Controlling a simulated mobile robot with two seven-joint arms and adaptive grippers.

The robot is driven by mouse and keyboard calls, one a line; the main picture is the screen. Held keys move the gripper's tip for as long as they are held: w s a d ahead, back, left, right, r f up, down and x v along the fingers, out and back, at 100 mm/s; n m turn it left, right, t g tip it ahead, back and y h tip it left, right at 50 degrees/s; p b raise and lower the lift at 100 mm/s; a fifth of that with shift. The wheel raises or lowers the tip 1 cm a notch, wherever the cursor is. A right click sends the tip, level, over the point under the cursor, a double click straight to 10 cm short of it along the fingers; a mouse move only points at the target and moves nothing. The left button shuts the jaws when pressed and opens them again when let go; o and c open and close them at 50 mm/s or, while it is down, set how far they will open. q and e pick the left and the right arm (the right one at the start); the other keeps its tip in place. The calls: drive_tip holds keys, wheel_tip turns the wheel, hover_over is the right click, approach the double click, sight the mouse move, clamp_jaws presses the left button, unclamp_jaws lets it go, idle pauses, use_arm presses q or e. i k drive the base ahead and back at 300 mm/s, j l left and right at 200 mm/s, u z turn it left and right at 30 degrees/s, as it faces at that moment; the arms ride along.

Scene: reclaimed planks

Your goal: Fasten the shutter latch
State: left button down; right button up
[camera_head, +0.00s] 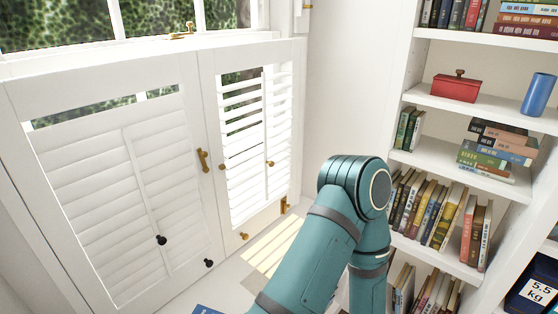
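White shutters fill the left half of the head view. The left shutter panel (108,190) has mostly flat slats, and the right shutter panel (262,140) has tilted slats with light coming through. A small brass fitting (203,160), which looks like a latch, sits at the seam between the panels. Another brass fitting (283,205) is at the lower right edge of the right panel. I cannot tell whether either is fastened. Neither gripper is in view. One teal arm of mine is bent in front of the shutters' right side, its ends cut off by the frame's bottom.
Two dark knobs (161,240) are low on the left panel, and a brass knob (243,236) is low on the right one. A brass window catch (183,32) is above. A bookcase (440,105) with books, a red box (456,87) and a blue cylinder (538,94) stands right.

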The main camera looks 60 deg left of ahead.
sight(201, 155)
drive_tip(key=u, duration=0.5)
drive_tip(key=l+u, duration=0.1)
drive_tip(key=u, duration=0.9)
drive_tip(key=k+u, duration=0.1)
drive_tip(key=u, duration=0.35)
